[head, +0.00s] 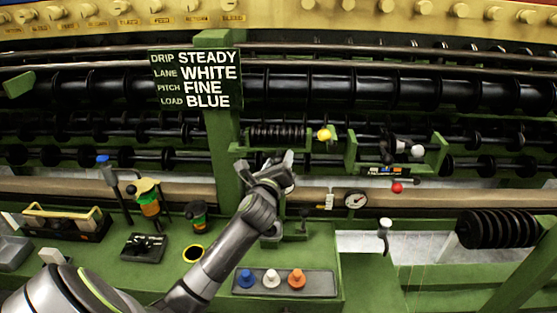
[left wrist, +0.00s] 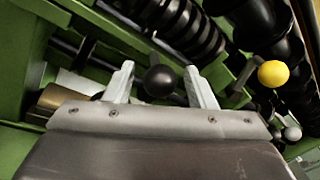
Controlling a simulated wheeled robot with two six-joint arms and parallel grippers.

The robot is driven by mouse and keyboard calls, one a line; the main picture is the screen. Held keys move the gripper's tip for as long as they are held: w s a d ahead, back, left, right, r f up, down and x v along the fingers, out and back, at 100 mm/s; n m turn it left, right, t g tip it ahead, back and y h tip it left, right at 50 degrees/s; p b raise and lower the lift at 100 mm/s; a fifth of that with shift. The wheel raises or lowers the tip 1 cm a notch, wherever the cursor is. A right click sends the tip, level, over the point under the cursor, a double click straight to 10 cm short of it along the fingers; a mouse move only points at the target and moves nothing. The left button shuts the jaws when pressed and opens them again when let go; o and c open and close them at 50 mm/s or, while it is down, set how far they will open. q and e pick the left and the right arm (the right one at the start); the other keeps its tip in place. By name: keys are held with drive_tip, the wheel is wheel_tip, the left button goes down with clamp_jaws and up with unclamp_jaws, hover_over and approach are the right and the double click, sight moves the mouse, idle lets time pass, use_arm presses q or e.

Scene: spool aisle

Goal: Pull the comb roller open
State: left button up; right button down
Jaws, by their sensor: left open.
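A black ribbed roller (head: 277,134), which looks like the comb roller, sits in a green bracket with a yellow ball knob (head: 325,135) at its right end. In the left wrist view the ribbed roller (left wrist: 178,22) runs along the top and the yellow knob (left wrist: 273,74) is at the right. My left gripper (head: 280,160) is just below the roller, open. In the left wrist view a black ball knob (left wrist: 160,81) shows between the open fingers (left wrist: 160,83), with gaps on both sides. How deep it lies between them I cannot tell. My right gripper is out of view.
A sign (head: 196,80) hangs left of the roller. A second bracketed roller (head: 385,150) is to the right, with a red ball (head: 397,187) below. A gauge (head: 355,200) and a tray (head: 318,283) of coloured pegs are near my arm. Tools stand on the green bench (head: 110,270).

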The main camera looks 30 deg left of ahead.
use_arm(q)
drive_tip(key=shift+w+a, duration=0.1)
drive_tip(key=shift+w, duration=0.1)
clamp_jaws()
idle(0.3)
